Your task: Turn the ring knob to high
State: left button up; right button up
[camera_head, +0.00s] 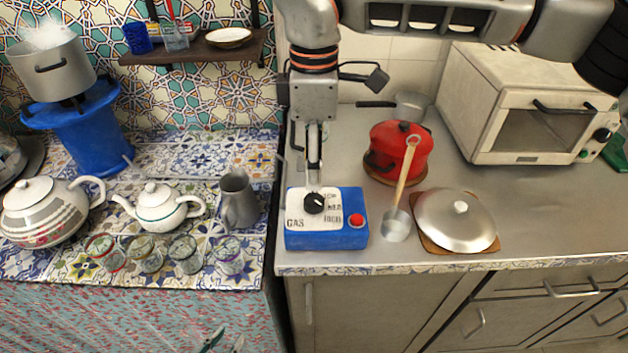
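A blue gas box (326,239) with a white top stands near the front edge of the grey counter. Its black ring knob (314,204) sits beside the printed labels LOW, MED and HIGH, with a red button (356,221) to the right. Which label the knob points to is too small to tell.
Right of the box are a ladle (397,222), a red pot (410,150) and a metal lid (456,222) on a board. A white toaster oven (525,110) stands behind. A white teapot (158,208), a metal pitcher (238,202) and several glasses are on the left tiled counter.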

notch_tip(320, 180, up, 4)
jog(key=shift+f, duration=0.25)
